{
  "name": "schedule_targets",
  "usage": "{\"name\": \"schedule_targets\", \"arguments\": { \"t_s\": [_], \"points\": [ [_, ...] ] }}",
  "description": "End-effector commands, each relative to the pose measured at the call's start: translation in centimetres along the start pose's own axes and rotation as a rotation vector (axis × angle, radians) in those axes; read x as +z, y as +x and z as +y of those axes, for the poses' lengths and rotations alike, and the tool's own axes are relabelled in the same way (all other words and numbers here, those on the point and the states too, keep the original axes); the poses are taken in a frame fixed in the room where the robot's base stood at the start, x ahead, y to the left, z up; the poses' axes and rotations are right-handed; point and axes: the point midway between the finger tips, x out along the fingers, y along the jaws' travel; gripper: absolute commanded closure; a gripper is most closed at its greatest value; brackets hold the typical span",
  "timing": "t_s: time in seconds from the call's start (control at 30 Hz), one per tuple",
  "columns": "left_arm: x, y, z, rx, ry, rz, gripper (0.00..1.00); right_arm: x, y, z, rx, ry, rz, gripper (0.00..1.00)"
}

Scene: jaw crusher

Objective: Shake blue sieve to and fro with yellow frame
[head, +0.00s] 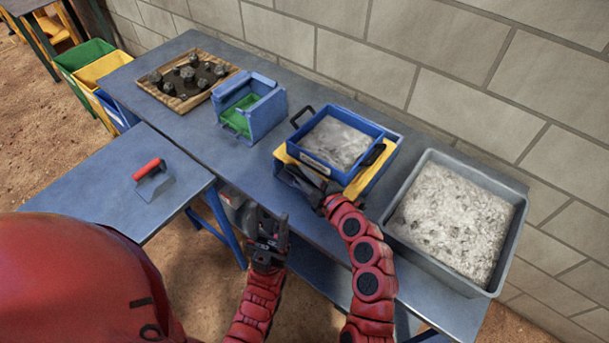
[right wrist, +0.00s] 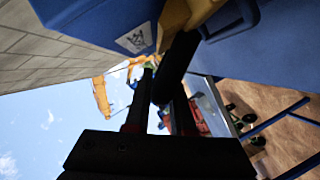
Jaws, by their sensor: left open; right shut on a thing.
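The blue sieve (head: 345,172) is a square box filled with grey grit, with black handles at its left and right sides. It sits on the yellow frame (head: 288,158), whose edges show below it in the head view. My left gripper (head: 272,228) is open and empty, in front of the table edge.
A large grey tray of grit (head: 399,236) stands close on the right. A blue box with a green inside (head: 262,118) and a wooden tray of dark rocks (head: 149,86) stand left. A red-handled trowel (head: 152,178) lies on the side table. The wall is behind.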

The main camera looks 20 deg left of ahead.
Motion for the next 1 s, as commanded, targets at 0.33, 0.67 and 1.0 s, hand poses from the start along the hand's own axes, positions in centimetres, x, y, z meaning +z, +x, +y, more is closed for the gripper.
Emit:
{"name": "schedule_targets", "arguments": {
  "t_s": [0.33, 0.67, 1.0],
  "points": [
    [0.8, -4.8, 0.2, 0.000, 0.000, 0.000, 0.48, 2.3, 1.0, 0.4, 0.003, -0.006, 0.002, 1.00],
    [1.5, -9.1, 0.5, 0.000, 0.000, 0.000, 0.48, 4.3, 1.8, 2.5, 0.000, -0.001, -0.001, 1.00],
    [1.5, -9.0, 0.5, 0.000, 0.000, 0.000, 0.48, 4.3, 1.7, 2.9, -0.002, 0.001, -0.003, 1.00]
  ]
}}
